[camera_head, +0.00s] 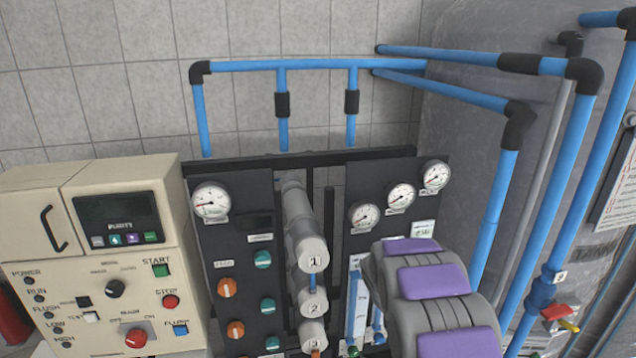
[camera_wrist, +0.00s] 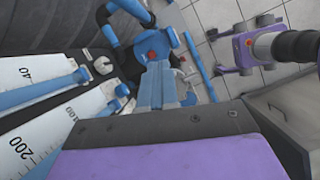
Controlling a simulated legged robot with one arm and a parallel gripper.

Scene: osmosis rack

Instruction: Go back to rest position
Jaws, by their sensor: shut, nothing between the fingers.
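My arm, grey with purple panels, rises at the lower right in the head view, in front of the right part of the rack panel (camera_head: 260,185). Its gripper end is out of sight there. In the wrist view my gripper (camera_wrist: 165,85) shows past the dark and purple wrist housing. Its fingers are shut with nothing between them. Scaled flow tubes (camera_wrist: 30,145), marked 40 and 200, lie to its left. Blue pipework with a round fitting (camera_wrist: 155,45) is behind the fingers. I cannot tell whether the fingers touch anything.
A cream control box (camera_head: 150,215) with buttons and a display stands left. Grey numbered cylinders (camera_head: 310,255) and gauges (camera_head: 212,202) fill the rack. Tiled floor (camera_wrist: 215,20) shows in the wrist view.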

